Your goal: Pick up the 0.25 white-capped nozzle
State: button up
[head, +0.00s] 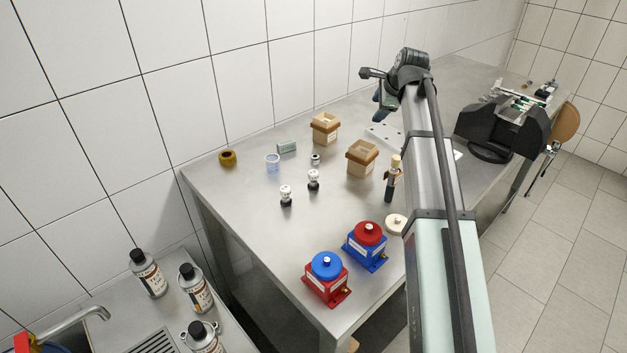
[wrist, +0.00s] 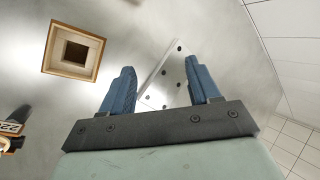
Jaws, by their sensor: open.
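Two small black-and-white pieces stand upright mid-table in the head view, a left one (head: 286,195) and a right one (head: 313,180). A smaller pale piece with a dark part (head: 315,159) stands behind them. I cannot read 0.25 on any of them, so I cannot tell which is the named nozzle. My gripper (head: 378,97) is over the far part of the table, away from these pieces. In the wrist view its blue fingers (wrist: 160,75) are spread and empty, above a white plate with holes (wrist: 166,82). None of the black-and-white pieces shows clearly there.
Two tan square boxes, back (head: 325,128) and front (head: 361,158), stand near a dark cylinder with a tan top (head: 389,187). Red and blue pumps (head: 327,280) (head: 367,245) stand at the front edge. A black machine (head: 500,130) stands right. Bare steel lies left of the pieces.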

jog(key=s+a+f+m+g, duration=0.1)
jog(key=s+a+f+g, duration=0.15)
jog(key=s+a, duration=0.65)
jog(key=m+g+h, duration=0.2)
jog(key=g+h, duration=0.1)
jog(key=g, duration=0.1)
send_over(314, 172)
jog(key=f, duration=0.6)
jog(key=shift+s+a, duration=0.1)
jog(key=shift+s, duration=0.2)
jog(key=shift+w+f, duration=0.15)
jog(key=shift+f, duration=1.55)
jog(key=shift+w+f, duration=0.1)
jog(key=shift+f, duration=1.6)
jog(key=shift+c, duration=0.3)
jog(key=c, duration=1.1)
jog(key=shift+o, duration=0.2)
jog(key=shift+r, duration=0.1)
